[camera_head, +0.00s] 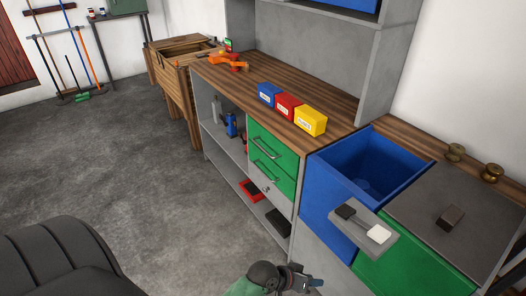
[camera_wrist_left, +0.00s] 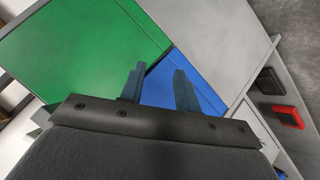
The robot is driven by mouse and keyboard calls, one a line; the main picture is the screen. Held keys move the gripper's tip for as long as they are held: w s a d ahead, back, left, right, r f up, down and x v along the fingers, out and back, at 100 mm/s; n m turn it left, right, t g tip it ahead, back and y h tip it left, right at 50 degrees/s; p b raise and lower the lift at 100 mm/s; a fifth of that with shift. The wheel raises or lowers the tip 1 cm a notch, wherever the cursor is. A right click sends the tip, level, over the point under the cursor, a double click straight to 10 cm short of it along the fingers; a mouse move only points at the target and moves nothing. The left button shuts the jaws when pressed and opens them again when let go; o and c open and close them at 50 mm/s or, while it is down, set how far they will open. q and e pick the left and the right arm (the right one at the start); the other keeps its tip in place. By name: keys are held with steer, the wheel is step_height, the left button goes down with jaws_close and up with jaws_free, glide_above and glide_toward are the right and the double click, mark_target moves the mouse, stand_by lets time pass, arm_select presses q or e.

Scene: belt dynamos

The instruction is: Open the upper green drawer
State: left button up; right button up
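The upper green drawer (camera_head: 275,142) is in the middle of the head view, under the wooden worktop. My right gripper is not in view.
Blue, red and yellow boxes (camera_head: 286,106) stand on the worktop (camera_head: 240,82). An open blue bin (camera_head: 330,182) and a green cabinet front (camera_head: 415,268) are at right, with a grey plate (camera_head: 360,232) jutting out. The floor (camera_head: 130,165) at left is clear.

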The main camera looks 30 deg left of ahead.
arm_select(q)
steer(key=w+a+r+n+t, duration=0.2)
steer(key=w+a, duration=0.1)
steer(key=w, duration=0.3)
steer(key=w+a+r+n+t, duration=0.1)
steer(key=w+a+n+t, duration=0.15)
steer(key=w, duration=0.35)
steer(key=n+t+y+p, duration=0.1)
steer(key=n+t+y, duration=0.5)
steer(key=n+y, duration=1.15)
glide_toward(263, 149)
steer(key=w+a+r+n+h, duration=0.1)
steer(key=w+a+n+h, duration=0.1)
steer(key=h, duration=0.1)
steer(key=shift+g, duration=0.35)
steer(key=x, duration=0.7)
steer(key=shift+a+r, duration=0.1)
steer(key=shift+r, duration=0.1)
steer(key=shift+w+a, duration=0.1)
steer(key=shift+w, duration=0.1)
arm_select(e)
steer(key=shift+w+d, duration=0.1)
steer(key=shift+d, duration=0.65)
arm_select(q)
steer(key=shift+c, duration=0.4)
